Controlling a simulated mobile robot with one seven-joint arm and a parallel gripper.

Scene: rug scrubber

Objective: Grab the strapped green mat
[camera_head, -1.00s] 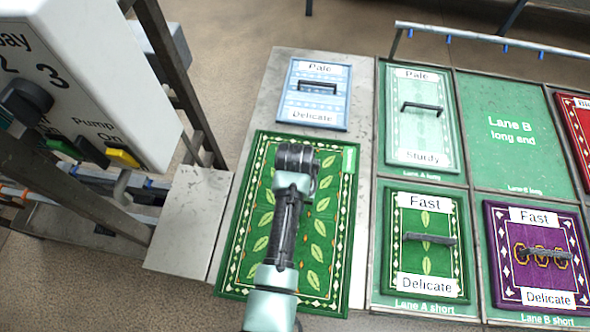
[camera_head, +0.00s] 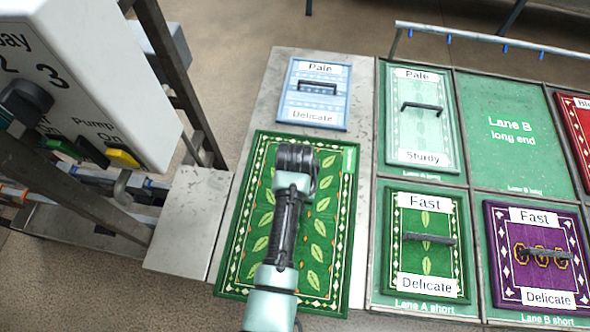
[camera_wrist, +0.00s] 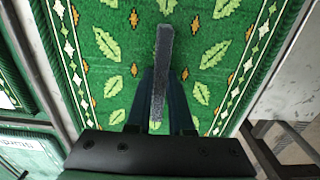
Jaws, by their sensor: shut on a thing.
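The large green mat (camera_head: 247,262) with a leaf pattern and white diamond border lies flat on the metal table, left of the lanes. My arm reaches over its middle in the head view and hides part of it. In the wrist view the green mat (camera_wrist: 110,45) fills most of the picture, with its dark strap handle (camera_wrist: 162,60) running down the centre. My gripper (camera_wrist: 165,115) is shut on the strap, its fingers on either side of it. In the head view the fingertips and strap are hidden beneath my wrist.
A pale blue mat (camera_head: 315,80) lies just behind the green one. To the right, lanes hold a pale green mat (camera_head: 421,135), a small green mat (camera_head: 425,265) and a purple mat (camera_head: 540,280). A white control box (camera_head: 85,70) stands left. Lane B long end (camera_head: 512,110) is empty.

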